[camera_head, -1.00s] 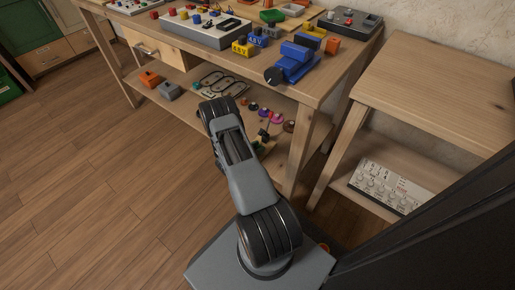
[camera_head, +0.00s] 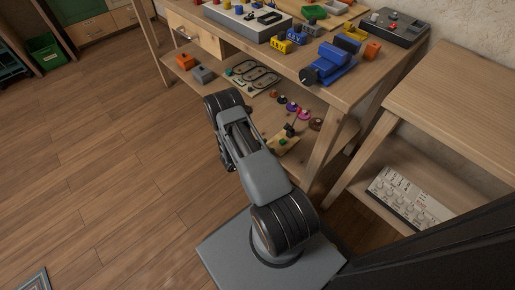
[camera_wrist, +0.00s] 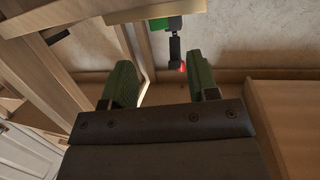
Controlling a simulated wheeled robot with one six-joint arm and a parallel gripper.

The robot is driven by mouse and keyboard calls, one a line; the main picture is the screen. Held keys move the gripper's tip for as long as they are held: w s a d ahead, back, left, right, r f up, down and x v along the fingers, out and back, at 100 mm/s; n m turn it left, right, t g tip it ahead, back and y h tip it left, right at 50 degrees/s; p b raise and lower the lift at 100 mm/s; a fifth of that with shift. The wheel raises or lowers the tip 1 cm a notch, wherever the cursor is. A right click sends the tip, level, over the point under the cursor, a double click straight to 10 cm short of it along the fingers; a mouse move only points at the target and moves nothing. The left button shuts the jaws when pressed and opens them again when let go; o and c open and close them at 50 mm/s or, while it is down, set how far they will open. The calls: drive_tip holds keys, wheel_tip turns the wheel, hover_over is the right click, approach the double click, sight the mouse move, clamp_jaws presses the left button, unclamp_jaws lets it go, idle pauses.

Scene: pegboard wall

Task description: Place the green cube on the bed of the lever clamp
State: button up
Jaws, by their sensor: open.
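On the lower shelf of the workbench, what looks like the lever clamp (camera_head: 289,131) has a wooden base and an upright dark lever. A small green patch (camera_head: 283,141) shows on its base; I cannot tell whether it is the green cube or part of the clamp. In the wrist view, a green block (camera_wrist: 158,24) shows at the top beside a dark bar with a red tip (camera_wrist: 178,64). My gripper (camera_wrist: 160,82) is open, its two green fingers apart with nothing between them. In the head view my arm hides the gripper.
The bench top holds a blue vise (camera_head: 331,64), yellow blocks (camera_head: 284,46) and a dark control box (camera_head: 395,26). An oval track board (camera_head: 254,78) and coloured knobs (camera_head: 292,107) lie on the lower shelf. A side table (camera_head: 455,85) stands right. Floor is free at left.

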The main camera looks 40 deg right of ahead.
drive_tip(key=shift+p+v, duration=0.5)
drive_tip(key=shift+v, duration=2.05)
drive_tip(key=shift+r, duration=0.1)
